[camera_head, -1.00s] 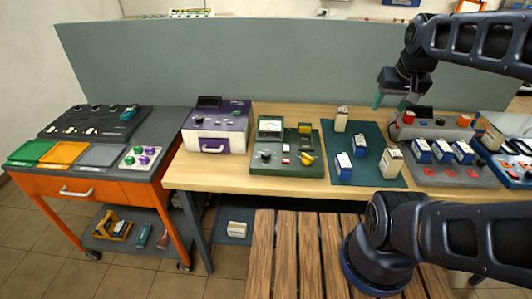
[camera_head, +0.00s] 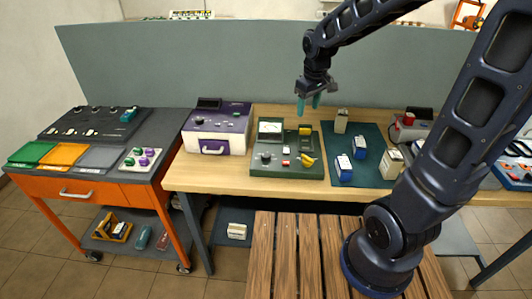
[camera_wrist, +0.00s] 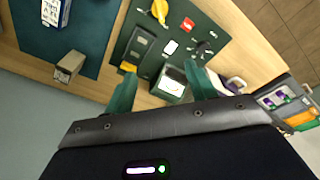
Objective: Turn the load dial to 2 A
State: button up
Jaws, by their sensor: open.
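A green tester (camera_head: 287,170) stands on the wooden bench, with an analog meter (camera_head: 270,128), a small dark dial (camera_head: 265,156) at its front left and a yellow lever knob (camera_head: 306,161). Its labels and the dial's setting are too small to read, so I cannot confirm this is the load dial. My gripper (camera_head: 308,104) is open and empty, fingers pointing down, above the back right of the tester. In the wrist view the green tester (camera_wrist: 185,50) lies beyond the two teal fingers (camera_wrist: 160,80), with its meter (camera_wrist: 172,84) near the right finger.
A purple and white case (camera_head: 215,133) stands left of the tester. A dark mat (camera_head: 372,175) with several blue and cream boxes lies to the right. An orange cart (camera_head: 110,187) with trays is at far left. A grey partition (camera_head: 200,60) rises behind the bench.

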aim_at(266, 155)
jog(key=a+f+n+g, duration=0.1)
jog(key=a+f+n, duration=0.4)
jog(key=a+f, duration=0.7)
jog(key=shift+h, duration=0.3)
jog(key=f, duration=0.2)
jog(key=a+f, duration=0.1)
jog(key=f, duration=0.2)
jog(key=a+f, duration=0.1)
jog(key=f, duration=0.2)
jog(key=shift+s+f, duration=0.2)
jog(key=shift+f, duration=0.05)
jog(key=shift+c, duration=0.5)
jog(key=c, duration=0.9)
jog(key=shift+m, duration=0.3)
